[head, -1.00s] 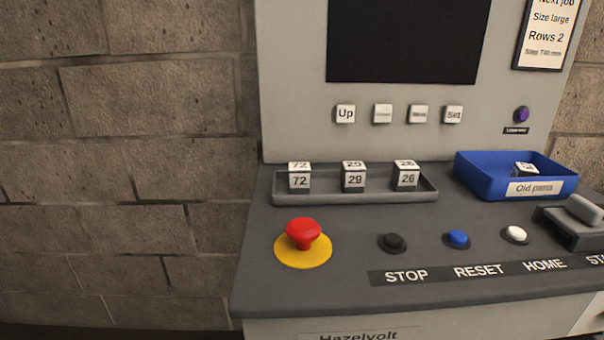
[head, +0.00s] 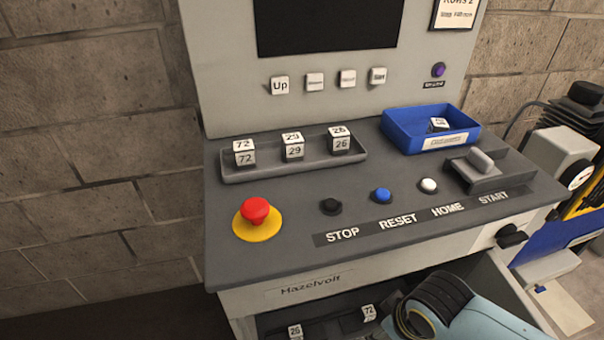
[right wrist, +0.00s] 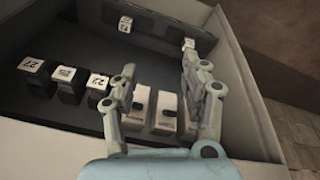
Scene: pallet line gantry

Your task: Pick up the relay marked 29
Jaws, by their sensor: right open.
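The relay marked 29 (head: 293,147) is a small white-topped cube with a dark lower part. In the head view it stands in the middle of a shallow grey tray (head: 232,179) on the console, between a relay marked 72 (head: 245,154) and one marked 26 (head: 340,141). My right gripper (right wrist: 157,78) is open and empty in the right wrist view, above a compartment with other relays. In the head view only my right arm shows, low at the front, well below the tray. My left gripper is out of view.
An open drawer (head: 262,325) under the console holds relays marked 26 (head: 295,331) and 72 (head: 369,312). The wrist view shows several relays and white blocks (right wrist: 163,112). A red stop button (head: 256,211) stands before the tray; a blue bin (head: 405,134) with one relay is right of it.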

